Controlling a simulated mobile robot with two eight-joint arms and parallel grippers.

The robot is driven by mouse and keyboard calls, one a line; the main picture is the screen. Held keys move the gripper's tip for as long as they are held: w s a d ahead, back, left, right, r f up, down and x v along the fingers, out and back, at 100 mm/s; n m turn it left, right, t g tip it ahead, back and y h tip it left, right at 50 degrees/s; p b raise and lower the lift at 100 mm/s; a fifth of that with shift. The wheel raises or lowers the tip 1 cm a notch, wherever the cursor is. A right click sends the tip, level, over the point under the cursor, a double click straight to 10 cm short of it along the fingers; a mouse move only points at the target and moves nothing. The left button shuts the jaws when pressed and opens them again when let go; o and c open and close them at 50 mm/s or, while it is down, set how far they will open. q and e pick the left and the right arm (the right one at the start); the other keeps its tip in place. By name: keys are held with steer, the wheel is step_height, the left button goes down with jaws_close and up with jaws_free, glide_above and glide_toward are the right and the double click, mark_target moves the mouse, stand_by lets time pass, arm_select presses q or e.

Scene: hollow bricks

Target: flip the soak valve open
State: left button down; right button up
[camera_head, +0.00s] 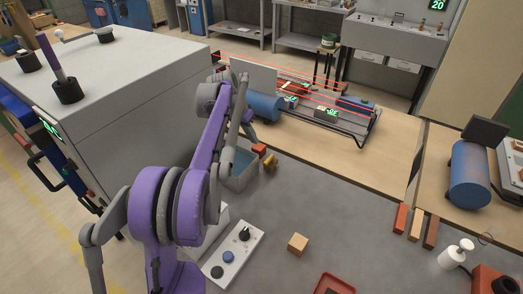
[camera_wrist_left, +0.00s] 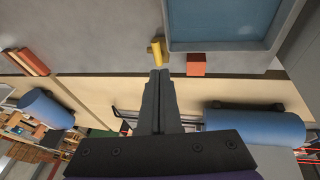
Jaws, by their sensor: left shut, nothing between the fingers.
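The soak valve appears to be the small yellow lever (camera_head: 270,163) beside the grey basin (camera_head: 238,182) of blue water. In the left wrist view the yellow lever (camera_wrist_left: 157,51) lies just beyond my fingertips, next to the corner of the basin (camera_wrist_left: 224,46). My left gripper (camera_head: 252,138) is mostly hidden behind my own arm in the head view. In the wrist view my left gripper (camera_wrist_left: 158,74) is shut and empty, its tips close to the lever. Whether they touch it I cannot tell. My right gripper is out of view.
An orange-red block (camera_head: 259,149) sits by the basin. A blue cylinder (camera_head: 264,106) and a conveyor with red beams lie behind. A control panel (camera_head: 235,255) and a tan cube (camera_head: 298,243) stand nearer.

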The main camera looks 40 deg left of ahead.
mark_target(269, 161)
arm_select(q)
steer(key=x, duration=1)
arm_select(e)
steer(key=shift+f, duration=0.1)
